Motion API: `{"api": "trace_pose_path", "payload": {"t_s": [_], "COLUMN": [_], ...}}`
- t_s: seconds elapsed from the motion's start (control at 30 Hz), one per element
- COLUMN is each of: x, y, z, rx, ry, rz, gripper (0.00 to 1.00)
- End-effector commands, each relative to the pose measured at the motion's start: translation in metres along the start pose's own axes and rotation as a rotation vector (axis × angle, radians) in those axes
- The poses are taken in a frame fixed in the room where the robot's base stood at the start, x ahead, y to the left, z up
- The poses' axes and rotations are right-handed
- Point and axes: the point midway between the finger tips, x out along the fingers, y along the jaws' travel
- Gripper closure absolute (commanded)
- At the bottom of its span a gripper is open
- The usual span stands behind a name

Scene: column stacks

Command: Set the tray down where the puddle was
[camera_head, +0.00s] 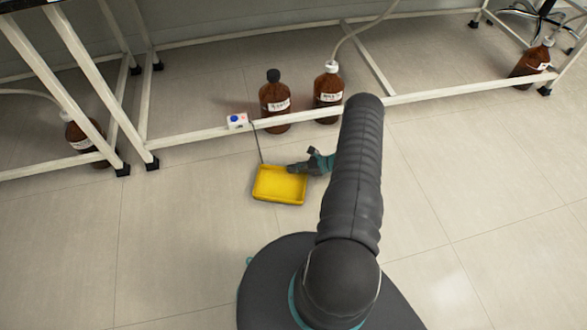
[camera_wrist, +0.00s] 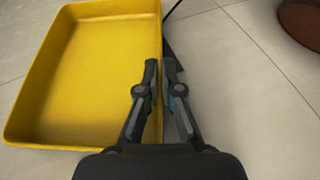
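The yellow tray (camera_head: 280,201) is shallow, empty and roughly level, in front of the bench's lower rail in the head view. It fills the left of the wrist view (camera_wrist: 80,85). My gripper (camera_head: 295,168) is at the tray's right side. In the wrist view its fingers (camera_wrist: 160,72) are close together, one on each side of the tray's right wall, shut on it. I cannot tell whether the tray touches the floor or hangs just above it. No puddle shows on the visible floor; the floor under the tray is hidden.
A small white-and-blue box (camera_head: 237,120) sits on the bench rail (camera_head: 200,134), its dark cable running down behind the tray. Brown bottles (camera_head: 274,100) and (camera_head: 328,92) stand behind the rail. More bottles stand far left (camera_head: 85,140) and right (camera_head: 532,63). Tiled floor left of the tray is clear.

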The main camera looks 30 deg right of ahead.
Motion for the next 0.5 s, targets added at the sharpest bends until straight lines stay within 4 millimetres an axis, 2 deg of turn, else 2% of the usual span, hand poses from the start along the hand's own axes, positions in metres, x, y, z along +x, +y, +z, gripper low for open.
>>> {"api": "trace_pose_path", "payload": {"t_s": [0.37,0.4,0.5], "x": [0.0012,0.0007,0.0006], "y": [-0.0007,-0.0007,-0.0006], "z": [-0.0031,-0.0021,-0.0018], "rx": [-0.001,-0.001,-0.001], "ry": [0.0,0.0,0.0], "rz": [-0.001,-0.001,-0.001], "gripper": [1.0,0.89,0.69]}}
